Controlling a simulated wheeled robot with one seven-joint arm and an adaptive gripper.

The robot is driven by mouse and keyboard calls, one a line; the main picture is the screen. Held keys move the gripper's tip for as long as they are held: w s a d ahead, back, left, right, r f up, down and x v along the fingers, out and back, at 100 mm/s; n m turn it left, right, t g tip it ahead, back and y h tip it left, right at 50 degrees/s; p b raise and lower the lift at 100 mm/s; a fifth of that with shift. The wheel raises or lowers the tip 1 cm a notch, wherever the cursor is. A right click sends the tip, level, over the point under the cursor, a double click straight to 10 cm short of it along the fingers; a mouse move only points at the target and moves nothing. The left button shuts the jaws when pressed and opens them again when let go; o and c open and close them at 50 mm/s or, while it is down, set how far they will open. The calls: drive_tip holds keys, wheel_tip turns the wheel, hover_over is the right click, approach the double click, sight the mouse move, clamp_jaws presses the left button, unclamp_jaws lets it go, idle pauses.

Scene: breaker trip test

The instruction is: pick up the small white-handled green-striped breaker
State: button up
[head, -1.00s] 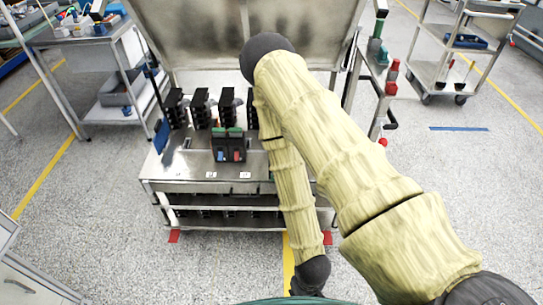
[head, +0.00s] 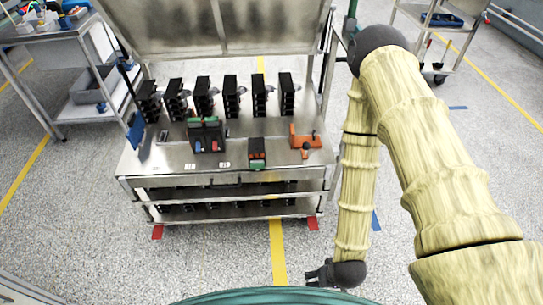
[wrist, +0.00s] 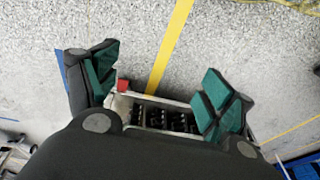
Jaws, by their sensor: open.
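A small dark breaker (head: 257,153) with a green band at its front end lies on the metal cart top (head: 225,177), right of centre near the front edge. Its handle is too small to make out. My gripper (head: 314,277) is low at the bottom of the head view, in front of the cart and well apart from the breaker. In the wrist view my gripper (wrist: 160,88) has its green-padded fingers spread wide with nothing between them. The wrist view shows floor and part of the cart, but I cannot pick out the breaker there.
A dark unit with red and blue parts (head: 206,136) stands left of the breaker. An orange tool or fixture (head: 305,139) is to its right. A row of black breaker stacks (head: 230,97) lines the back, before a raised metal lid (head: 225,25). Floor in front is clear.

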drive_tip(key=w+a+f+t+y+b, duration=0.1)
drive_tip(key=w+a+f+t+b, duration=0.15)
drive_tip(key=w, duration=0.25)
drive_tip(key=w+a+f+t+b, duration=0.1)
drive_tip(key=w+a, duration=0.3)
drive_tip(key=w, duration=0.1)
drive_tip(key=t+h+b, duration=0.2)
drive_tip(key=t+b, duration=1)
drive_tip(key=b, duration=0.1)
approach(257, 158)
wheel_tip(257, 158, down, 4)
drive_tip(key=w, duration=0.7)
drive_tip(key=shift+w+b, duration=0.75)
drive_tip(key=shift+w, duration=2.35)
drive_tip(key=c, duration=1.6)
